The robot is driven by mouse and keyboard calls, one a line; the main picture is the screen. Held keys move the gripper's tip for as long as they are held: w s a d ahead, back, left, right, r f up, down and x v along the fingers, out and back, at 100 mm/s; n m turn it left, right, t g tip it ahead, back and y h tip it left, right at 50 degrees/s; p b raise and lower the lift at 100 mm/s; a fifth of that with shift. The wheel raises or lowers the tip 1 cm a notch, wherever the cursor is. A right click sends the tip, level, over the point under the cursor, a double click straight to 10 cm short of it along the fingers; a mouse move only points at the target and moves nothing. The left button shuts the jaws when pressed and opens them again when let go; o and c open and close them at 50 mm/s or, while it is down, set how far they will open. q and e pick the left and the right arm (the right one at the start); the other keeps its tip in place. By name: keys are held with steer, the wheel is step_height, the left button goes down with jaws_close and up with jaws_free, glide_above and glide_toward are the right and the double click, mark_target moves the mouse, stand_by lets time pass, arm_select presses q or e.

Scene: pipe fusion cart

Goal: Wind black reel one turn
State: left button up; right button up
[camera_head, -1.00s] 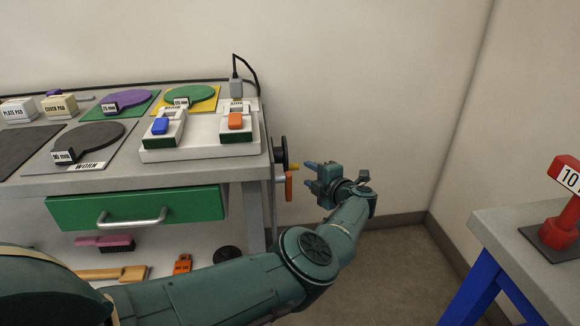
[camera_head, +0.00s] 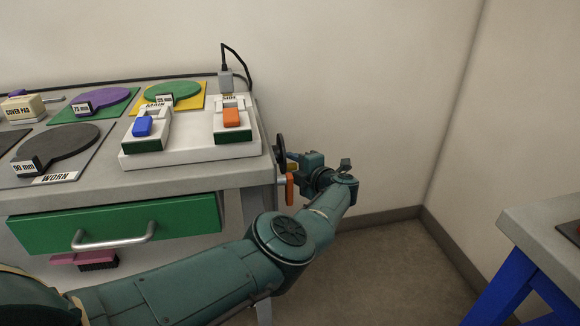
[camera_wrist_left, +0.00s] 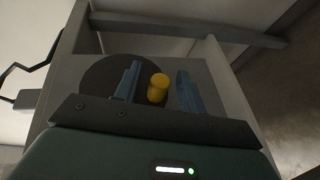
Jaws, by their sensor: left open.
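The black reel (camera_head: 280,149) is mounted on the right end of the cart, seen nearly edge-on in the head view. In the left wrist view it is a dark disc (camera_wrist_left: 100,78) with a yellow handle (camera_wrist_left: 157,88) standing out from it. My left gripper (camera_head: 296,158) is at the reel, its fingers pointing at the cart end. It is open, with one finger on each side of the yellow handle in the left wrist view (camera_wrist_left: 159,70). Whether either finger touches the handle is unclear. The fingers partly hide the handle in the head view (camera_head: 292,167). My right gripper is out of view.
An orange handle (camera_head: 289,189) hangs just below my left gripper. The cart top (camera_head: 205,178) holds a white unit (camera_head: 190,153) with blue and orange switches, and paddles on mats. A green drawer (camera_head: 115,224) is below. A blue-legged table (camera_head: 545,225) stands at right.

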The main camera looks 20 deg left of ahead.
arm_select(q)
jaws_close()
stand_by(0.5)
steer(key=shift+f+b, duration=0.1)
steer(key=shift+b, duration=0.2)
